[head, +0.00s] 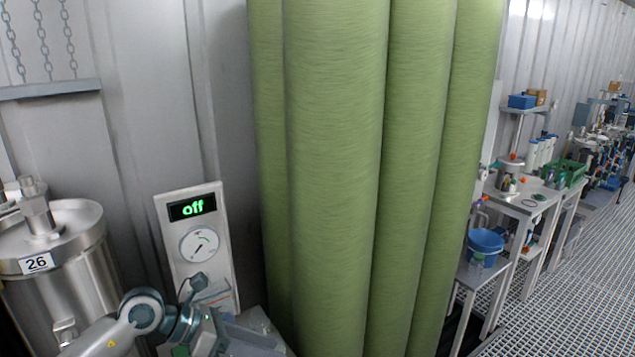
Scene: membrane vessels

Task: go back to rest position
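My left arm comes in from the bottom left, and its gripper (250,336) is low in the picture, in front of the lower end of a white control panel (212,280). The fingers are partly cut off by the bottom edge, and I cannot tell whether they are open or shut. The panel has a display (192,207) reading "off" in green and a round dial gauge (199,244) below it. My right gripper is not in view.
A steel vessel (75,285) labelled 26 stands at the left. Tall green cylinders (335,150) fill the middle, just right of my gripper. Benches (525,203) with a blue bucket (485,246) and a green crate (567,172) line the right wall. The grated floor (570,305) there is clear.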

